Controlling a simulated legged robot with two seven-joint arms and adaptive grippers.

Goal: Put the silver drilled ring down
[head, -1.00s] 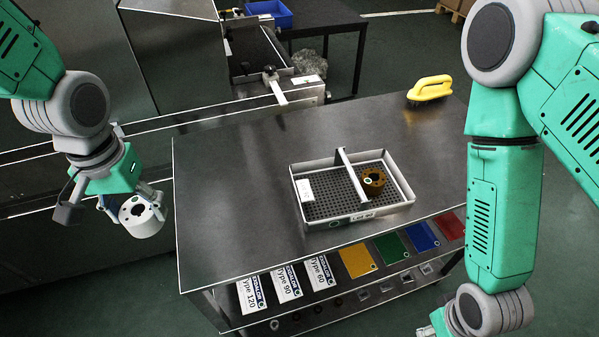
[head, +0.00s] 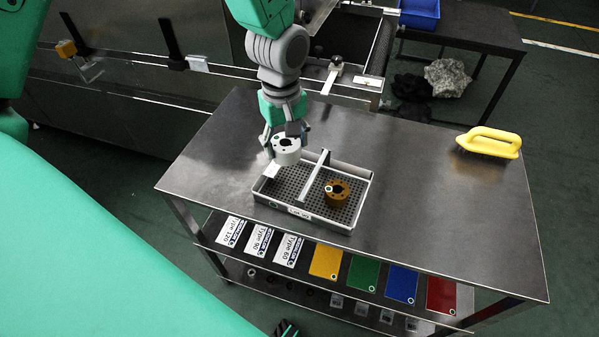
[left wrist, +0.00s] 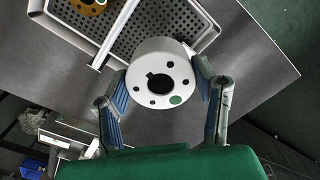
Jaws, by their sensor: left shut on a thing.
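The silver drilled ring (head: 286,149) is in my left gripper (head: 285,136), which is shut on it. It is held over the left back part of the perforated tray (head: 325,217). In the left wrist view the ring (left wrist: 158,78) sits between the two fingers (left wrist: 160,95), its drilled face with a green dot towards the camera. Whether it touches the tray cannot be told. A brown ring (head: 338,190) stands in the tray's right compartment, past the divider bar (head: 314,175). At the bottom edge of the head view a dark tip (head: 287,328), perhaps of my right gripper, shows; its jaws are unclear.
A yellow-handled brush (head: 489,142) stands at the table's back right. The steel table (head: 430,205) is clear right of the tray. Type cards and coloured plates (head: 363,273) lie on the shelf below.

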